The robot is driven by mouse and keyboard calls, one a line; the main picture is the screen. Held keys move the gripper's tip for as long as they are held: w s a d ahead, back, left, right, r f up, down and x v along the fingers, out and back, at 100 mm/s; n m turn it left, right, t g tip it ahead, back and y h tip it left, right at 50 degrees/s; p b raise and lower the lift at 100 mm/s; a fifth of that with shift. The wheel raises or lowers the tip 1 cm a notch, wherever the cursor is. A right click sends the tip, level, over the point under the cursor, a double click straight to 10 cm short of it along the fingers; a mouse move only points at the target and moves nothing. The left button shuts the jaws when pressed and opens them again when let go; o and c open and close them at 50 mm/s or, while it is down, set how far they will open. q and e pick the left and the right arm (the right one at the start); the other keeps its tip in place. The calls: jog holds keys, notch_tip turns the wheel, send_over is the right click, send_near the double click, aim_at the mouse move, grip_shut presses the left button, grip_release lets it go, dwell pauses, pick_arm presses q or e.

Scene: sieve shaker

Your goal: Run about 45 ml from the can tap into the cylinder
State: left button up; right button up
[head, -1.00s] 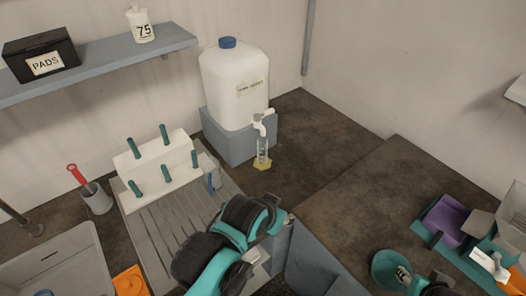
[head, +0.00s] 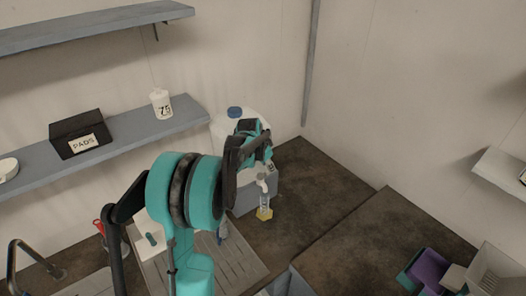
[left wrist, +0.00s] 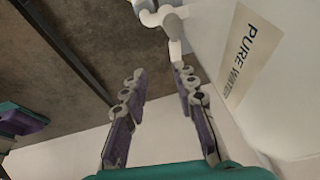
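The white can (head: 225,125) with a blue cap stands on a grey block at the back, partly hidden by my left arm. Its white tap (head: 264,180) points down; the tap also shows at the top of the left wrist view (left wrist: 168,18). The clear cylinder (head: 264,204) stands upright below the tap on a yellow base. Its liquid level is too small to read. My left gripper (left wrist: 160,73) is open and empty, its fingertips just short of the tap, beside the can's "PURE WATER" label (left wrist: 248,52). My right gripper is out of view.
A shelf (head: 110,140) holds a PADS box (head: 77,135) and a white bottle marked 75 (head: 161,103). A draining board (head: 235,262) lies left of the cylinder. A purple item (head: 430,268) sits at lower right. The dark counter (head: 310,195) right of the cylinder is bare.

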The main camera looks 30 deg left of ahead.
aim_at(267, 172)
pick_arm(q)
jog(key=a, duration=0.1)
jog(key=w+a+f, duration=0.1)
jog(key=a+p, duration=0.1)
jog(key=shift+w+f+m, duration=0.25)
jog(key=shift+w+m, duration=0.05)
jog(key=shift+w, duration=0.05)
jog(key=x, duration=0.7)
jog(key=shift+d+f+b, duration=0.15)
jog(key=shift+f+b, duration=0.15)
jog(key=shift+b, duration=0.1)
jog(key=shift+c, duration=0.3)
grip_shut()
